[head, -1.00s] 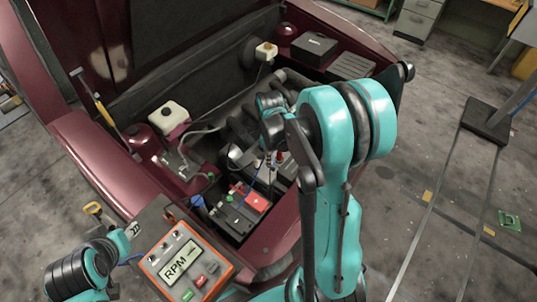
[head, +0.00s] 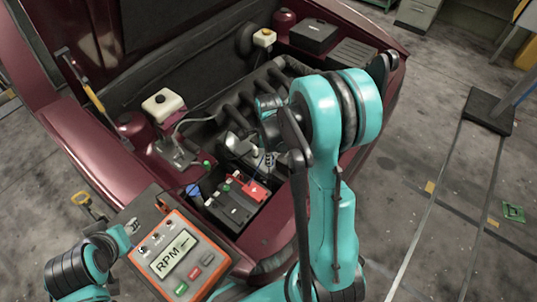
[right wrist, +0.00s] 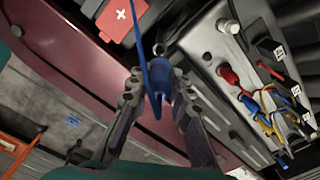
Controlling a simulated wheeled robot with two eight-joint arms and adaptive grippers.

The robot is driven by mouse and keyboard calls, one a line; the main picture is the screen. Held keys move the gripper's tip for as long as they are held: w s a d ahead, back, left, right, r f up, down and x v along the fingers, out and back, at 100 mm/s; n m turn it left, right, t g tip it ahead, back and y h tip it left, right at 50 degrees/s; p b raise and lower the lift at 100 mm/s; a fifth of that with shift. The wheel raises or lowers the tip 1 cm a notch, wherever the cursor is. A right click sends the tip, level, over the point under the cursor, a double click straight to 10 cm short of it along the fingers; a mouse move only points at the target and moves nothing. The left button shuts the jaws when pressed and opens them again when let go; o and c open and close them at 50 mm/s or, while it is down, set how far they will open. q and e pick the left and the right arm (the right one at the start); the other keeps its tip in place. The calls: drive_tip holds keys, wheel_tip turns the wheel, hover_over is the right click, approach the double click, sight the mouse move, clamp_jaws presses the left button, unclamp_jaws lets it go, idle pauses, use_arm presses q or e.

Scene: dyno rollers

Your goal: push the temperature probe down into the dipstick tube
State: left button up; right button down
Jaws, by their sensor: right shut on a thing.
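My right gripper (right wrist: 158,90) is shut on the temperature probe (right wrist: 157,78), a blue handle with a blue cable, in the right wrist view. A small round metal ring (right wrist: 158,48) shows just beyond the probe; I cannot tell whether it is the dipstick tube's mouth or how far in the probe is. In the head view my right gripper (head: 267,150) hangs over the engine bay, partly hidden by its own arm, with a bit of blue cable showing. My left gripper (head: 127,236) is beside the orange RPM meter (head: 178,258); its fingers are unclear.
The battery with a red terminal cover (head: 254,190) lies in front of the right gripper. A grey engine cover with coloured wires (right wrist: 245,75) is close on the right in the wrist view. The yellow-handled dipstick (head: 82,199) lies at the fender.

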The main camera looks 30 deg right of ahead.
use_arm(q)
drive_tip(key=shift+f+b, duration=3.75)
drive_tip(key=shift+f, duration=0.15)
use_arm(e)
wheel_tip(320, 180, down, 9)
drive_tip(key=c, duration=1.3)
unclamp_jaws()
drive_tip(key=shift+r, duration=0.1)
wheel_tip(320, 180, up, 12)
use_arm(q)
drive_tip(key=shift+r, duration=0.1)
